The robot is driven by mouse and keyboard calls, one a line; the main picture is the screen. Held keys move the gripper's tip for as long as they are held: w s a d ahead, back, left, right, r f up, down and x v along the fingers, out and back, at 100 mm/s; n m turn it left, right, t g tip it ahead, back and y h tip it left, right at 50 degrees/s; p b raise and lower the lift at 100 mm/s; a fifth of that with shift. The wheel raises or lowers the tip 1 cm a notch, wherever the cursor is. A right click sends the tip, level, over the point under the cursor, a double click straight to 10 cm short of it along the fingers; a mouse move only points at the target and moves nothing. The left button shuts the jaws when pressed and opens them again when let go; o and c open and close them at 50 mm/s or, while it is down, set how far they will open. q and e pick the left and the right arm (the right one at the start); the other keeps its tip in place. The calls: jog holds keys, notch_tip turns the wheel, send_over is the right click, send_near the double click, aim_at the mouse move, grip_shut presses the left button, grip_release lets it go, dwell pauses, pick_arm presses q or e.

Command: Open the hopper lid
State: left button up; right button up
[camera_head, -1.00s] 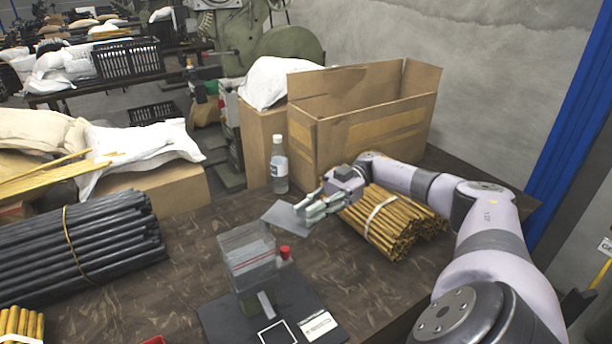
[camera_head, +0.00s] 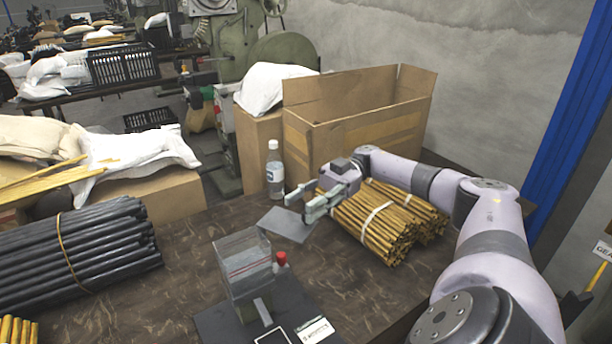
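The hopper (camera_head: 245,268) is a clear box with a red line on its side, standing on a dark base plate (camera_head: 215,325) at the front middle. A flat grey plate (camera_head: 286,225), which looks like its lid, extends from the hopper's upper right edge, swung away from the top. The hopper's top looks uncovered. My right gripper (camera_head: 300,204) is just beyond the plate's far right edge with its fingers apart and nothing between them. I cannot tell whether a finger touches the plate. My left gripper is not in view.
A red knob (camera_head: 281,260) stands beside the hopper. Bundled yellow sticks (camera_head: 375,232) lie under my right forearm. A water bottle (camera_head: 274,172) and an open cardboard box (camera_head: 350,140) stand behind. Black rods (camera_head: 80,250) lie at left. The table between rods and hopper is clear.

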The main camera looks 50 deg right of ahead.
notch_tip(320, 180, up, 7)
jog(key=shift+f, duration=0.15)
dwell(0.5)
